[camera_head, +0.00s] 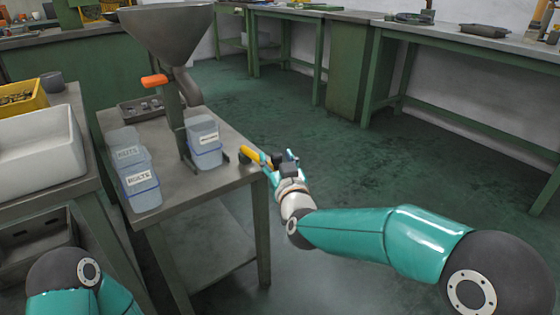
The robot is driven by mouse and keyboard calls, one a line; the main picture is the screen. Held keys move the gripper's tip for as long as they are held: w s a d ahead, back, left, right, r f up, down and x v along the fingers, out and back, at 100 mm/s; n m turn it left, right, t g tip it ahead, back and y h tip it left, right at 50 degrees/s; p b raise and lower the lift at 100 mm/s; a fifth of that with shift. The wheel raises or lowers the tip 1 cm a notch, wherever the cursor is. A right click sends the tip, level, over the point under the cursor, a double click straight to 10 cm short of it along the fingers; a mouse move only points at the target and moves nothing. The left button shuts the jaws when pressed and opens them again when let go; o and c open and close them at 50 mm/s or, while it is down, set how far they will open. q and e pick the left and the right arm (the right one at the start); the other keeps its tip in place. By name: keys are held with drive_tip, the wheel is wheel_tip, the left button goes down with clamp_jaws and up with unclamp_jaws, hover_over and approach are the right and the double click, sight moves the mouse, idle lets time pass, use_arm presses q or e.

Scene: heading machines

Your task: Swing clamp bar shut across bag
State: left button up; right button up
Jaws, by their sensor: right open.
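A pale blue, see-through bag (205,152) with a white label stands upright on the small table, below the spout of the grey hopper (168,30). A short yellow bar (251,154), which looks like the clamp bar's handle, sticks out at the table's right edge, beside the bag and apart from it. My right gripper (270,166) is open, with its fingers close to the yellow bar's right end; I cannot tell whether they touch it. Where the bar joins the stand is too small to make out. My left arm shows at the bottom left, its gripper out of view.
Bags marked NUTS (126,150) and BOLTS (142,184) stand on the left of the small table (190,188). A dark tray (140,110) of parts lies behind. An orange handle (154,81) juts from the hopper. A white bin (40,150) stands at left. The floor at right is clear.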

drive_tip(key=shift+w, duration=0.1)
clamp_jaws()
idle(0.3)
